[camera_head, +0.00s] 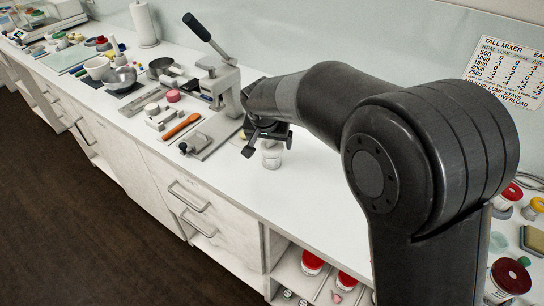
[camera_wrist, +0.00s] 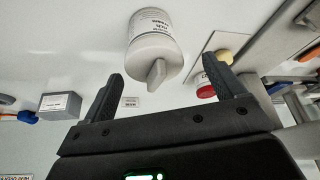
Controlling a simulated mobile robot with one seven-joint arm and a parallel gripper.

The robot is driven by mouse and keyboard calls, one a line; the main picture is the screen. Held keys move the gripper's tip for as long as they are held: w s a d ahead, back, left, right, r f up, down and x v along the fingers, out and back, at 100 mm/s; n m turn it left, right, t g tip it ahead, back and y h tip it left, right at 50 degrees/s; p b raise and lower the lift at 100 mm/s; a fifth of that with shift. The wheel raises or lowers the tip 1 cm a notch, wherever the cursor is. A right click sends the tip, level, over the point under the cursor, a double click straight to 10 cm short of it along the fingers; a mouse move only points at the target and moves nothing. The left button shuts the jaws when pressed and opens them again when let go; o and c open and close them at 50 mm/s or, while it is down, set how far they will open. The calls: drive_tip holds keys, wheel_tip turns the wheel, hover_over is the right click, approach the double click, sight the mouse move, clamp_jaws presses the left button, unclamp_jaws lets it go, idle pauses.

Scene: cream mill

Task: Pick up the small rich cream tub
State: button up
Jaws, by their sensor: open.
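A small white tub (camera_wrist: 152,32) with a printed label, too small to read surely, is in the upper middle of the wrist view. Its grey-white lid carries a raised ridge pointing toward my gripper. In the head view the tub (camera_head: 271,157) stands on the white counter (camera_head: 310,185), just under my gripper (camera_head: 266,135), which hides its top. My gripper is open in the wrist view (camera_wrist: 163,76), its two fingers wide apart.
A grey lever press (camera_head: 218,85) stands left of my gripper. An orange-handled tool (camera_head: 180,127) and a pink-topped pot (camera_head: 173,96) lie beyond it. A grey labelled block (camera_wrist: 60,104) is left in the wrist view. The counter right of the tub is clear.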

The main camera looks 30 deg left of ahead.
drive_tip(key=x, duration=0.5)
drive_tip(key=shift+s+d+f, duration=0.1)
drive_tip(key=shift+s+d, duration=0.05)
drive_tip(key=shift+d, duration=0.25)
drive_tip(key=shift+c, duration=0.6)
drive_tip(key=c, duration=1)
